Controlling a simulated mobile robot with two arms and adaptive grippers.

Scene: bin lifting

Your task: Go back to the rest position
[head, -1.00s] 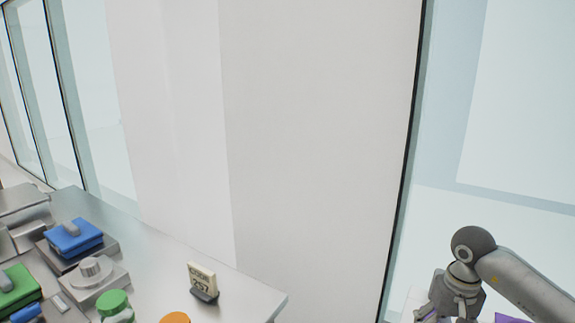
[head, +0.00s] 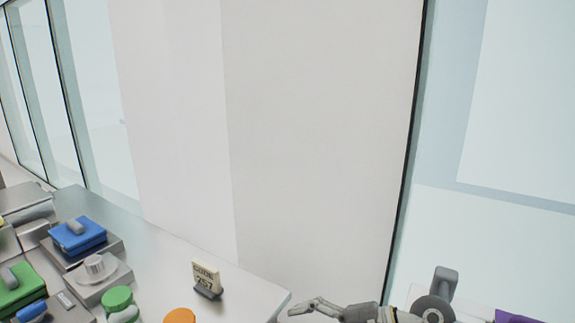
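My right gripper (head: 303,308) is at the bottom of the head view, just right of the table's front corner. Its fingers point left and my arm comes in from the lower right. I see nothing held at the fingertips, but the side-on angle does not show whether they are open or shut. My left gripper and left arm are not in view.
A grey table (head: 165,262) at lower left carries a blue-lidded box (head: 78,236), a green-lidded box (head: 15,290), a silver knobbed block (head: 98,278), a green-capped jar (head: 118,298), an orange lid (head: 180,316) and a "CODE 257" sign (head: 206,277). A purple thing (head: 512,317) shows at lower right.

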